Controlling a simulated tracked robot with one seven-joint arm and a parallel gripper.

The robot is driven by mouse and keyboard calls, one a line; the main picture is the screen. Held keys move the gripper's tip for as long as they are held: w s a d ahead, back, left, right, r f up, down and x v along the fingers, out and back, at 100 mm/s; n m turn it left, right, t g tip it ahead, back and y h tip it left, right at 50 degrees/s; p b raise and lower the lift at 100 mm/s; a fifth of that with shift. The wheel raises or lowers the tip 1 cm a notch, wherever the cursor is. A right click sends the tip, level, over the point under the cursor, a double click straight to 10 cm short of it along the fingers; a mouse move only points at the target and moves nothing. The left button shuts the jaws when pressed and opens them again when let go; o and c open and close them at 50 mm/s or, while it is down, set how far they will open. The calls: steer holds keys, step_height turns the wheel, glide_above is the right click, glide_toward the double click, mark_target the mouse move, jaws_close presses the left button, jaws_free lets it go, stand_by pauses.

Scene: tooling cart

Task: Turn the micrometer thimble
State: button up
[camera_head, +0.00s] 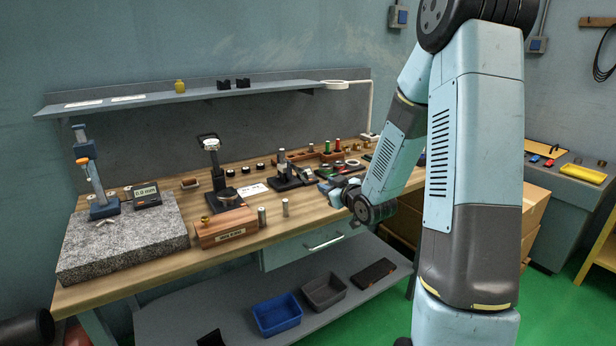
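What looks like the micrometer (303,175) is held in a small black stand (285,183) near the middle of the wooden bench top. It is small in this view, and I cannot make out its thimble clearly. My gripper (326,188) is at the end of my arm, just right of the stand and close to the micrometer. The fingertips are too small and dark to show whether they are open or shut, or whether they touch the thimble.
A granite plate (125,245) with a blue gauge stand (95,180) fills the bench's left end. Rings and plugs lie behind. A shelf (200,95) runs above.

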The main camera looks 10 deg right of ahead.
mark_target(306, 173)
steer(key=shift+w+d+f+t+y, duration=0.15)
steer(key=shift+w+f+t+y, duration=0.05)
steer(key=shift+f+t+y, duration=0.75)
steer(key=x, duration=1.3)
steer(key=shift+w+f, duration=0.2)
steer(key=shift+w, duration=0.15)
